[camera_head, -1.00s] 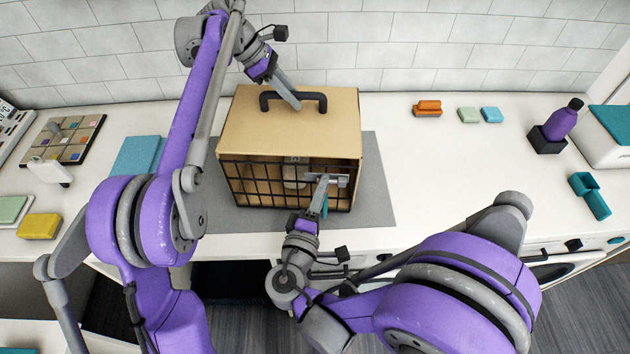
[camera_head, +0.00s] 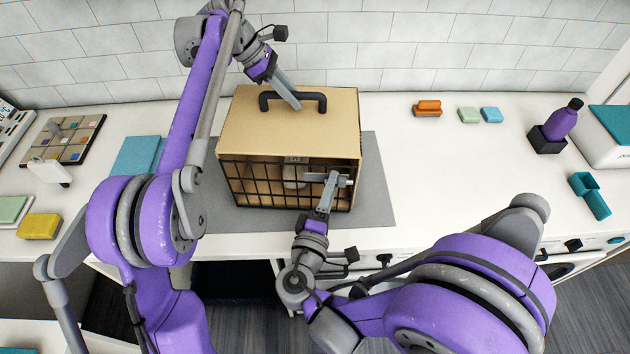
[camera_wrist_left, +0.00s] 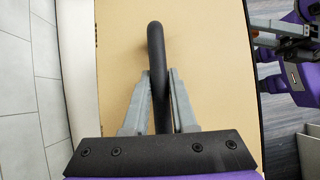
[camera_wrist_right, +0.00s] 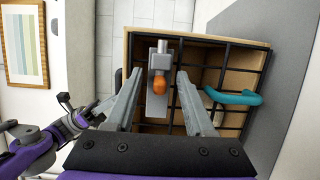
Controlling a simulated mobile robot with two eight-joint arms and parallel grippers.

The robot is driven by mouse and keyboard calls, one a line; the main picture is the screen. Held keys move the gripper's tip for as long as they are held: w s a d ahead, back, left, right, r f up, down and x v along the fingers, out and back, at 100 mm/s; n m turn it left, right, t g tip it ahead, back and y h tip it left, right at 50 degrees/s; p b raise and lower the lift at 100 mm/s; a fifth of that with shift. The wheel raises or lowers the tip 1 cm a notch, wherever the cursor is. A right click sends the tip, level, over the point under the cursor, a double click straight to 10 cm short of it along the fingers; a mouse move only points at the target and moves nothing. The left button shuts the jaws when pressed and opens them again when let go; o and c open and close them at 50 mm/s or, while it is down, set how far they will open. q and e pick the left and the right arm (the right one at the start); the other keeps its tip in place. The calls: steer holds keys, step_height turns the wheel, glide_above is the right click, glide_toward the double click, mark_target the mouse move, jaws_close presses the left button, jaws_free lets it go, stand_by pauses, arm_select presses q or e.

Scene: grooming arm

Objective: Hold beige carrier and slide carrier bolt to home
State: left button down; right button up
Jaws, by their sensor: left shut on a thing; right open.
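The beige carrier (camera_head: 290,130) stands on a grey mat with its black barred door (camera_head: 255,185) facing me. My left gripper (camera_head: 297,104) is shut on the black top handle (camera_head: 265,102); the left wrist view shows its fingers on either side of the handle bar (camera_wrist_left: 155,45). The carrier bolt, a grey plate and silver rod with an orange knob (camera_wrist_right: 160,85), shows in the right wrist view. My right gripper (camera_wrist_right: 160,73) is open, its fingers on either side of the knob with gaps visible. In the head view, the right gripper (camera_head: 331,180) partly hides the bolt.
A teal loop (camera_wrist_right: 235,97) sits on the door beside the right gripper's finger. The grey mat (camera_head: 378,200) lies under the carrier. A teal block (camera_head: 138,155) lies left of it.

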steer(key=v, duration=0.8)
stand_by(0.5)
steer(key=o, duration=0.6)
steer(key=shift+c, duration=0.2)
steer(key=shift+r, duration=0.1)
